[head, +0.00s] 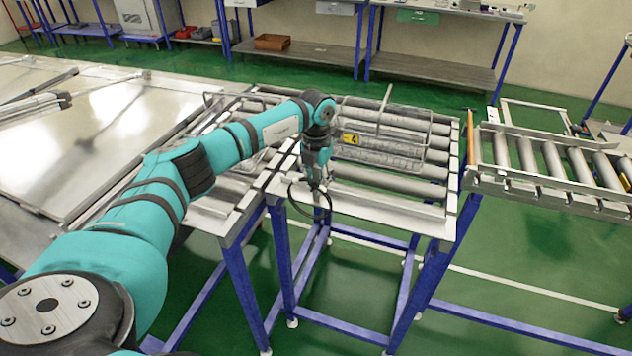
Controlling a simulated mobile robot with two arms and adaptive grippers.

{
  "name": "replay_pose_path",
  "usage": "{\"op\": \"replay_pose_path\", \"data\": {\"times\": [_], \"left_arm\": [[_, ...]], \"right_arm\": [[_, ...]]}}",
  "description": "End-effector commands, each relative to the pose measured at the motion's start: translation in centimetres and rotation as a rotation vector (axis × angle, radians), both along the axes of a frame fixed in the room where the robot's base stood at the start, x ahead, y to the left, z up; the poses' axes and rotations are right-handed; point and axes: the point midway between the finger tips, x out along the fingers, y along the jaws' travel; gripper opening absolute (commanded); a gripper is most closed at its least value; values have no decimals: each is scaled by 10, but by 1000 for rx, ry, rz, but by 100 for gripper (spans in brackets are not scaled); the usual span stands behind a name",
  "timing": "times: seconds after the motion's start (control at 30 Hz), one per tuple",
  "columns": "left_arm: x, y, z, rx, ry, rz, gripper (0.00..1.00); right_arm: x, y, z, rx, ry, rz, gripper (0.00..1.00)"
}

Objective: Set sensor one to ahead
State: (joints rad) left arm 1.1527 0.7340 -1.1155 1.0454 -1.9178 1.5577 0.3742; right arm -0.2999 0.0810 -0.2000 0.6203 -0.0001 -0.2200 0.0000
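My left arm reaches from the lower left to the roller conveyor (405,189). My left gripper (316,190) points down over the conveyor's near left part. Its dark fingers are small, and I cannot tell whether they are open or shut. A dark curved loop shows just below it. I cannot clearly pick out sensor one or its setting. A small yellow-and-black piece (350,139) shows just right of the gripper, by a wire basket (410,150) on the rollers. An upright orange strip (470,138) stands at the conveyor's right end. My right gripper is not in view.
A second roller conveyor (545,160) stands to the right across a narrow gap. A large metal-topped table (110,120) fills the left. Blue-legged shelves (300,52) line the back wall. Green floor (540,265) is open at lower right.

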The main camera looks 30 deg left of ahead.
Motion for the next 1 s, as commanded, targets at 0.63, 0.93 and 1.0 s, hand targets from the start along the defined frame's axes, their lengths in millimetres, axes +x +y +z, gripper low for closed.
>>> {"op": "replay_pose_path", "data": {"times": [0.63,0.93,1.0], "left_arm": [[2,-1,2,-3,-6,106,0],[1,-1,2,-2,-5,105,41],[1,-1,1,-2,-4,105,42]], "right_arm": [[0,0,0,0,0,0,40],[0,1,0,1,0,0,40],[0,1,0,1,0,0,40]]}}
